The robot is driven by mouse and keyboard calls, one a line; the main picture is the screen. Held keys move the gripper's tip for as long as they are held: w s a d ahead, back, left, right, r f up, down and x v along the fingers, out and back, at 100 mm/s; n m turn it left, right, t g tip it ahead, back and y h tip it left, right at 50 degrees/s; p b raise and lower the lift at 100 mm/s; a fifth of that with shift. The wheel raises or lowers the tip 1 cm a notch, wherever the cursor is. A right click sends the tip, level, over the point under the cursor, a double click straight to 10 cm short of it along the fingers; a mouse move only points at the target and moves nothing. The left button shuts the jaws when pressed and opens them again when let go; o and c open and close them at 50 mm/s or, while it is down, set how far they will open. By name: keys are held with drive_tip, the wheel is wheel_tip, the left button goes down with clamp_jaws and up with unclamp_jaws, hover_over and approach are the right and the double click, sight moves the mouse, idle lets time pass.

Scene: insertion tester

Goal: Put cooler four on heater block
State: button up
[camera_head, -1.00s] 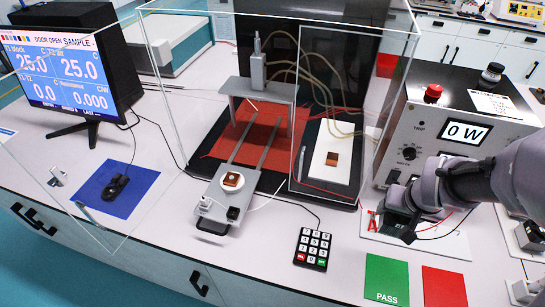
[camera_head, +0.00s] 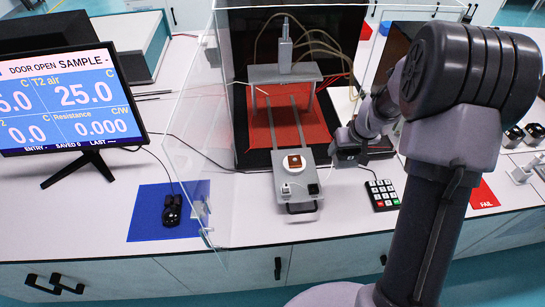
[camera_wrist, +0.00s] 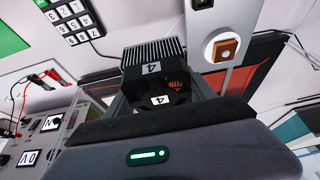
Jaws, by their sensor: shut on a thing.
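Cooler four (camera_wrist: 152,52) is a black fan with a silver finned heat sink, marked with a 4, in the wrist view. My gripper (camera_wrist: 160,98) is shut on it. In the head view my gripper (camera_head: 347,157) is just right of the sliding tray (camera_head: 298,185), above the bench. The cooler is hard to tell from the dark gripper there. The heater block (camera_head: 294,160) is a small copper square on a white round pad on the tray. It also shows in the wrist view (camera_wrist: 225,50), right of the cooler and apart from it, with its top bare.
A keypad (camera_head: 382,194) lies right of the tray. A clear enclosure wall (camera_head: 205,150) stands left of it. A metal bridge (camera_head: 284,73) with a press and tubes is behind. A mouse (camera_head: 172,210) on a blue mat and a monitor (camera_head: 70,98) are at left.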

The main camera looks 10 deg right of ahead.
drive_tip(key=w+a, duration=0.2)
drive_tip(key=a, duration=0.2)
drive_tip(key=w+a+f, duration=0.1)
drive_tip(key=w+a, duration=0.1)
drive_tip(key=a, duration=0.3)
drive_tip(key=w+a, duration=0.2)
drive_tip(key=a, duration=0.2)
drive_tip(key=shift+a+f+p, duration=0.2)
drive_tip(key=shift+f+p, duration=0.1)
drive_tip(key=shift+f, duration=0.05)
drive_tip(key=shift+w+a+f, duration=0.1)
drive_tip(key=shift+a+f, duration=0.05)
drive_tip(key=shift+a, duration=0.15)
drive_tip(key=shift+f+b, duration=0.7)
drive_tip(key=shift+f, duration=1)
drive_tip(key=o, duration=1.7)
